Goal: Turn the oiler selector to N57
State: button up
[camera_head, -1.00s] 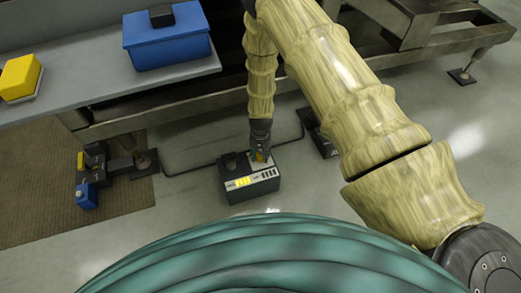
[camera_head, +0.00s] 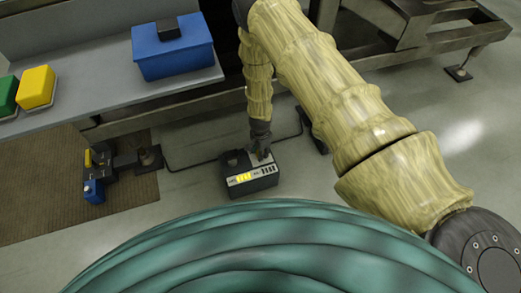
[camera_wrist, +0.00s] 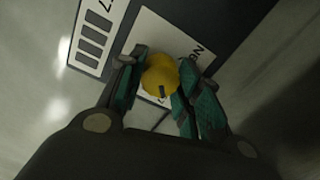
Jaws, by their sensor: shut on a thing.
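The oiler (camera_head: 250,181) is a dark box on the floor, with a yellow lit display on its front. The oiler selector (camera_wrist: 160,78) is a yellow round knob with a dark mark, set on a white plate (camera_wrist: 140,45) in the wrist view. My gripper (camera_wrist: 157,82) is shut on the knob, one teal finger on each side. In the head view my gripper (camera_head: 261,150) reaches down to the oiler's top and mostly hides the knob. Part of the plate's lettering is covered; which position the knob points to cannot be read.
A bench (camera_head: 80,107) with a blue box (camera_head: 173,52), a yellow box (camera_head: 36,87) and a green box (camera_head: 7,95) stands behind. A small device with a blue part (camera_head: 93,191) is on the brown mat (camera_head: 40,200). A hose runs behind the oiler.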

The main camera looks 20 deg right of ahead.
jog(key=shift+m, duration=1.1)
jog(key=shift+d+p, duration=0.1)
jog(key=shift+p, duration=0.2)
jog(key=o, duration=1.1)
jog(key=shift+c, duration=0.2)
notch_tip(320, 180, up, 12)
